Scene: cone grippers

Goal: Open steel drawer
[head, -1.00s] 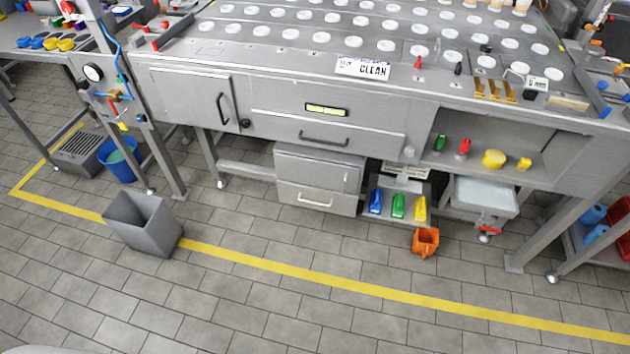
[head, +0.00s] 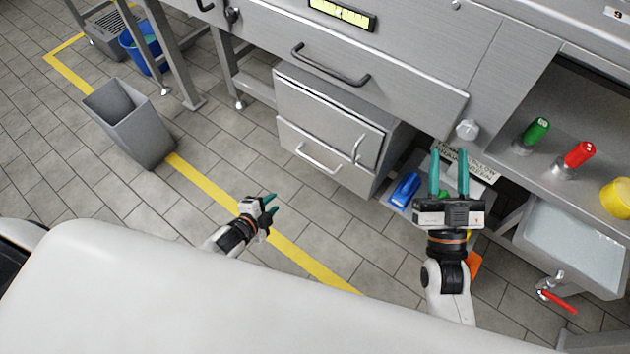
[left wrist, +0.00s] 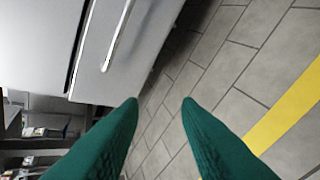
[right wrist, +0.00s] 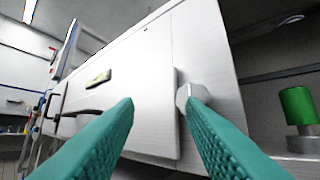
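The steel bench has a wide upper drawer (head: 390,80) with a dark bar handle (head: 330,66). Below it is a small two-part steel drawer unit; its lower drawer (head: 300,148) has a pale bar handle (head: 317,160), also seen in the left wrist view (left wrist: 118,36). These drawers look closed. My left gripper (head: 272,203) is open and empty, low in front of the unit and apart from it. My right gripper (head: 449,155) is open and empty, in front of the bench's right part. In the right wrist view, the upper drawer front (right wrist: 125,90) and a hexagonal knob (right wrist: 186,95) show beyond its fingers.
A grey bin (head: 130,122) and a blue bucket (head: 145,48) stand at left. A sink basin (head: 575,245) with a red-handled tap sits below. Floor at left front is clear.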

